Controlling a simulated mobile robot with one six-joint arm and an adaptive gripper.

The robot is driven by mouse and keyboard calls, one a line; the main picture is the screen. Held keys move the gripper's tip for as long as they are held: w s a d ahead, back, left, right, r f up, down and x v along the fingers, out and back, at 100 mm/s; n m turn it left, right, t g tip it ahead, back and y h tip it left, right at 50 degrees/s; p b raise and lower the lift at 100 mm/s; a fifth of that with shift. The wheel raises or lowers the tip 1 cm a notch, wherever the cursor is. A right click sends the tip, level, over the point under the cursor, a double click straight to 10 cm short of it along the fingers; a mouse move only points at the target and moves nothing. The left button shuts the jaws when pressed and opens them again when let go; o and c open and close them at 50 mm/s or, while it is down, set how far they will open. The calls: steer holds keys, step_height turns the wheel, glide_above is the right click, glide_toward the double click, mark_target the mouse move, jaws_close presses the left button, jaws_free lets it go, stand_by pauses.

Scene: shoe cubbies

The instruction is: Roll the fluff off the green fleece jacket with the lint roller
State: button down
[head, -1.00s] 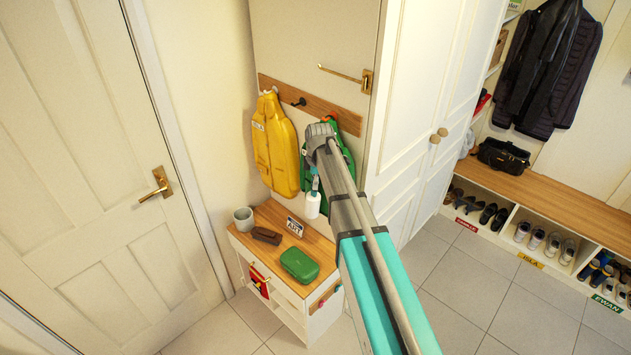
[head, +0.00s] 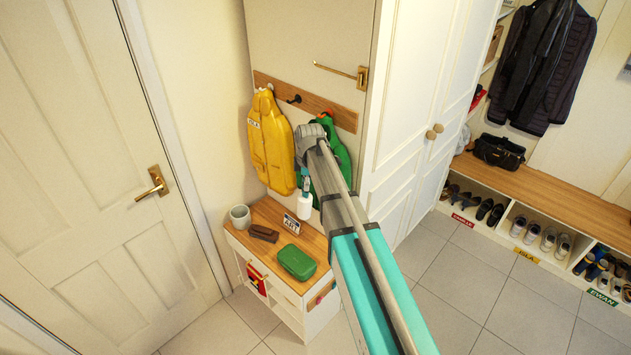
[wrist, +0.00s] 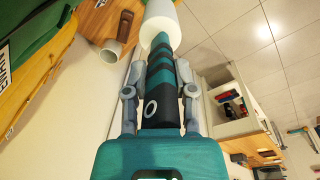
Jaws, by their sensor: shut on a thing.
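The green fleece jacket (head: 341,155) hangs at the right end of a wooden peg rail, partly hidden behind my arm. Green cloth (wrist: 40,22), seemingly this jacket, fills the top left of the wrist view. Its fluff is too small to make out. My gripper (wrist: 160,92) is shut on the lint roller's dark and teal striped handle (wrist: 161,75). The white roll (head: 304,207) points down in the head view, close in front of the jacket's lower left side; I cannot tell whether it touches. The roll also shows at the top of the wrist view (wrist: 160,24).
A yellow jacket (head: 270,145) hangs just left of the green one. Below stands a low cabinet (head: 268,212) with a grey cup (head: 240,217), a brown brush (head: 264,233), a small sign (head: 291,224) and a green case (head: 297,261). A tall white cupboard (head: 420,110) stands right.

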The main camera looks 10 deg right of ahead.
steer(key=shift+w, duration=0.1)
steer(key=w+d, duration=0.4)
steer(key=shift+d, duration=0.4)
stand_by(0.3)
steer(key=shift+w+d, duration=0.9)
steer(key=shift+d, duration=0.15)
stand_by(1.6)
steer(key=shift+r, duration=0.15)
step_height(320, 180, up, 4)
steer(key=p, duration=0.4)
steer(key=shift+f, duration=0.2)
stand_by(0.6)
